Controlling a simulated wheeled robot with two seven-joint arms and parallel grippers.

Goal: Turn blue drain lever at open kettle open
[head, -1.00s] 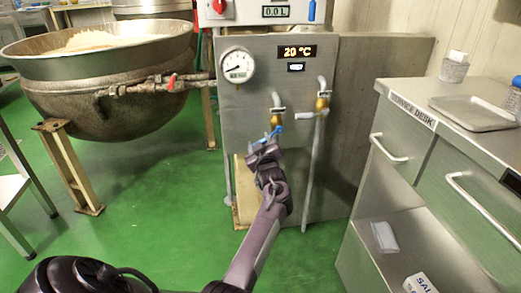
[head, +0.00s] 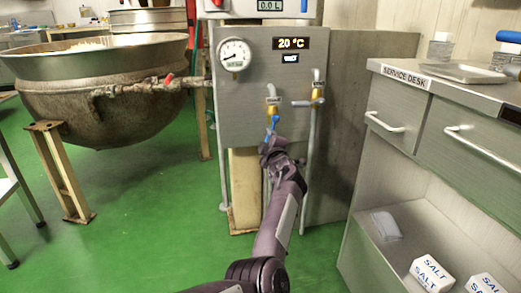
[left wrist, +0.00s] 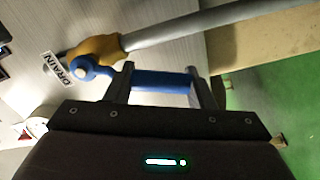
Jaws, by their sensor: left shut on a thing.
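The blue drain lever (head: 275,121) sits on a brass valve (head: 272,107) on the front of the steel control cabinet (head: 245,110). My left gripper (head: 270,141) is at the lever, below the valve. In the left wrist view the blue lever (left wrist: 160,82) lies between the two fingers of my left gripper (left wrist: 165,78), roughly in line with the grey pipe (left wrist: 200,25). The DRAIN label (left wrist: 60,72) shows beside the brass valve. The gripper is shut on the lever. The open kettle (head: 95,90) stands at the left. My right gripper is out of view.
A second valve with a grey lever (head: 305,103) and a pipe stand close right of the drain valve. The service desk (head: 410,110) is farther right, with salt boxes (head: 432,272) below. Green floor (head: 150,220) is clear at left centre.

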